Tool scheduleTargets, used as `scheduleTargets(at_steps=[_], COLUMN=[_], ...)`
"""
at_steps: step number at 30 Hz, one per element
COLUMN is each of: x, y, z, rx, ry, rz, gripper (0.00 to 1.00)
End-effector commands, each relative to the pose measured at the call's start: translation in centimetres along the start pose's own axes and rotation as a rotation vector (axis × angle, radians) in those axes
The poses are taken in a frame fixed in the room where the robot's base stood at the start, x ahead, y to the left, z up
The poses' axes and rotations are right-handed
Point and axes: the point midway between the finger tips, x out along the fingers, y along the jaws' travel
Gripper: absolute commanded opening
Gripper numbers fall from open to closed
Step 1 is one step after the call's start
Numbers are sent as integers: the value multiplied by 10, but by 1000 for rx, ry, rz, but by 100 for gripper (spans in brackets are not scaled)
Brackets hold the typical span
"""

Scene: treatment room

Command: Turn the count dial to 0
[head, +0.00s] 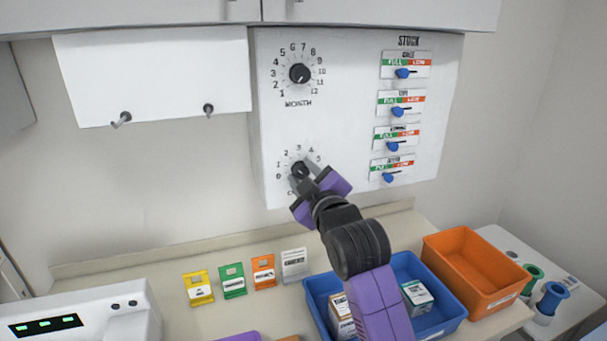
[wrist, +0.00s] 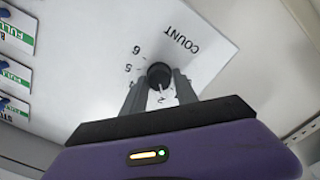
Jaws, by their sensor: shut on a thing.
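The count dial is a small black knob (head: 299,167) on the lower left of the white wall panel. It also shows in the wrist view (wrist: 159,72), near the COUNT label (wrist: 181,40). My gripper (head: 305,174) is at the dial, with one finger on each side of the knob, shut on it. In the wrist view 4, 5 and 6 show.
The month dial (head: 299,73) is above, and several blue stock sliders (head: 397,112) are to the right. A blue bin (head: 455,317) and an orange bin (head: 470,265) stand on the counter below. Small coloured cards (head: 233,281) stand left of the bins.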

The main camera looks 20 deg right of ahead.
Motion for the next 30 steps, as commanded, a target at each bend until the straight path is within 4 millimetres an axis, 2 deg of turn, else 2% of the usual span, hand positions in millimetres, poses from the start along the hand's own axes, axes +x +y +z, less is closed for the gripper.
scheduleTargets(at_steps=[18,30], x=[0,0], y=[-2,-4], z=[1,1], rx=[-587,-901], ry=[0,1], rz=[0,-1], gripper=[0,0])
